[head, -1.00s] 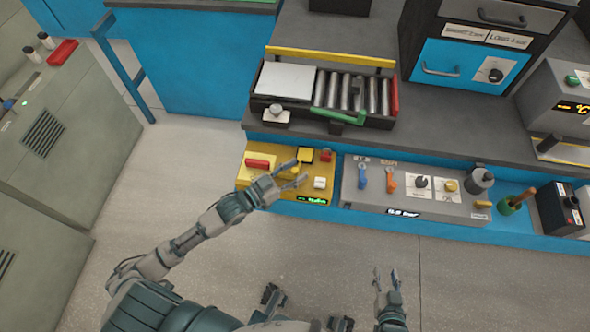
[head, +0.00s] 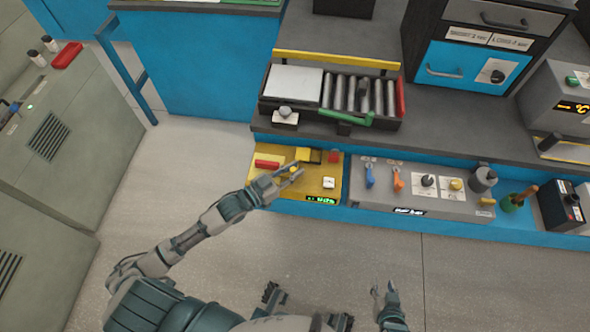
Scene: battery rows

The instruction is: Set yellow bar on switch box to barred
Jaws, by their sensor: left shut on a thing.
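The yellow switch box (head: 328,192) sits on the low blue ledge, below the dark counter. Its top carries a red handle (head: 267,164), a red button (head: 333,157), a white switch (head: 328,183) and a small lit green display. A yellow bar (head: 303,154) shows on the box's top, beside a dark part; its lower portion is partly hidden by my fingers. My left gripper (head: 296,171) reaches over the box and is shut at the bar. The exact contact is too small to see. My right gripper (head: 384,288) is open and empty, low over the floor.
A grey panel (head: 415,205) with blue and orange levers and knobs stands right of the box. A roller conveyor (head: 345,90) with a green handle (head: 348,118) lies on the counter above. A green-grey cabinet (head: 75,150) stands at the left. The floor between is clear.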

